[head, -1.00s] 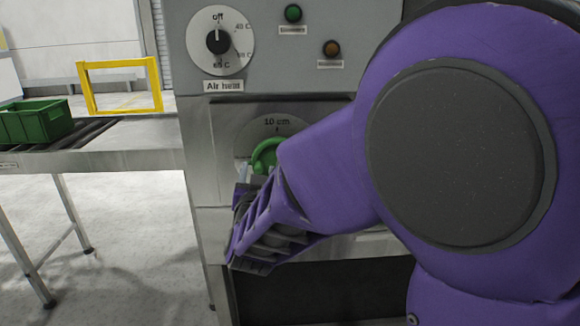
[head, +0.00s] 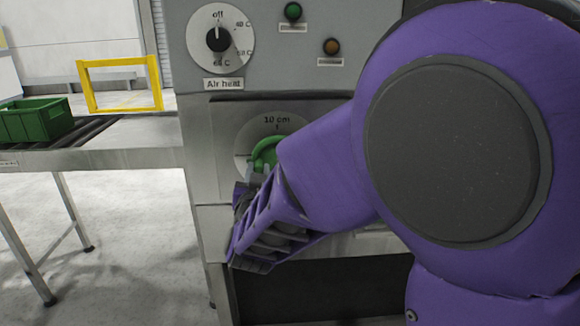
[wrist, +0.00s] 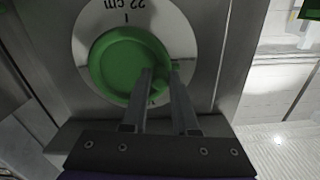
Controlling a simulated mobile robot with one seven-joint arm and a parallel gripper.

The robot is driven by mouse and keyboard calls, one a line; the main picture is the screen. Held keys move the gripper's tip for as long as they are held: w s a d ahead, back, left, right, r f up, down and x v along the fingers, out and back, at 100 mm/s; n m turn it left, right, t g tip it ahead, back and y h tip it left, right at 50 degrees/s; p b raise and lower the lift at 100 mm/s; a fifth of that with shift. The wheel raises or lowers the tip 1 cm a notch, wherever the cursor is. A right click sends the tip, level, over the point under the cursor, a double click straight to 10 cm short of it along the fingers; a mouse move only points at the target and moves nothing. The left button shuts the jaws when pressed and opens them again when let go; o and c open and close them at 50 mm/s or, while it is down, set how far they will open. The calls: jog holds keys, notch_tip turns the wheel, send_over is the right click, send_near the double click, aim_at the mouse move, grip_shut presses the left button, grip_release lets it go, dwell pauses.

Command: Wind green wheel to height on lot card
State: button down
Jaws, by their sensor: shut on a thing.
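The green wheel (head: 264,150) sits on a pale round dial (head: 244,140) on the machine's front panel, marked "10 cm" at its top in the head view. In the wrist view the same green wheel (wrist: 112,68) shows large, with an upside-down "22 cm" mark on the dial above it. My gripper (wrist: 161,75) is shut on the wheel near its rim. My own arm hides the right part of the wheel and dial in the head view. I cannot make out a lot card in either view.
Above the wheel is the Air heat knob (head: 218,39), pointing at "off". A green lamp (head: 293,11) and an amber lamp (head: 331,46) are beside it. At left, a green crate (head: 38,121) stands on a roller conveyor (head: 110,132); a yellow frame (head: 87,90) is behind.

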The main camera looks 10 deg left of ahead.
jog(key=shift+f+n, duration=0.15)
jog(key=shift+n, duration=0.15)
jog(key=shift+w+d+f+n, duration=0.1)
jog(key=shift+d+f+n, duration=0.3)
jog(key=shift+n, duration=0.95)
jog(key=shift+s+d+f+n, duration=0.1)
jog(key=shift+f+n, duration=0.55)
jog(key=shift+n, duration=0.65)
jog(key=shift+w+d+f+n, duration=0.1)
jog(key=shift+d+f+n, duration=0.3)
jog(key=shift+n, duration=0.95)
jog(key=shift+a+f, duration=0.1)
jog(key=shift+a, duration=0.05)
jog(key=c, duration=0.7)
grip_release()
jog(key=shift+a, duration=0.1)
